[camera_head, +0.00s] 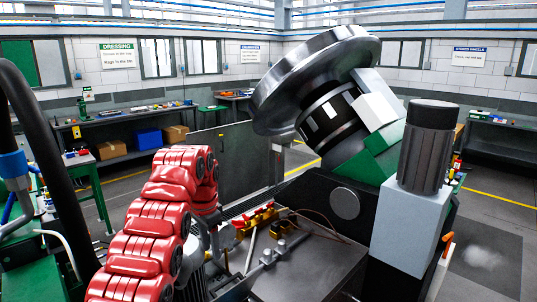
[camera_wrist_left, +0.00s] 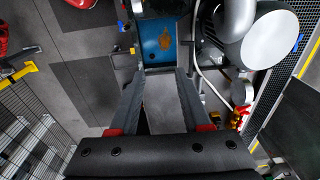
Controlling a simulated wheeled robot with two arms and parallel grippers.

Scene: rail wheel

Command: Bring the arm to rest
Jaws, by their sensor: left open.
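My left arm (camera_head: 165,205) is red and segmented. It comes up from the bottom left of the head view, bends over and hangs down beside the machine bench. My left gripper (camera_head: 226,240) is partly hidden behind the arm and among the fittings there. In the left wrist view the two fingers of my left gripper (camera_wrist_left: 166,72) stand apart, with nothing seen held between them. A blue panel with a worn orange patch (camera_wrist_left: 158,42) lies beyond the fingertips. My right gripper shows in neither view.
A large metal wheel (camera_head: 315,80) sits tilted on the machine at right, beside a grey block with a dark motor (camera_head: 427,145). A dark metal bench top (camera_head: 310,270) lies in front. In the left wrist view a silver cylinder (camera_wrist_left: 276,35) is close on the right.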

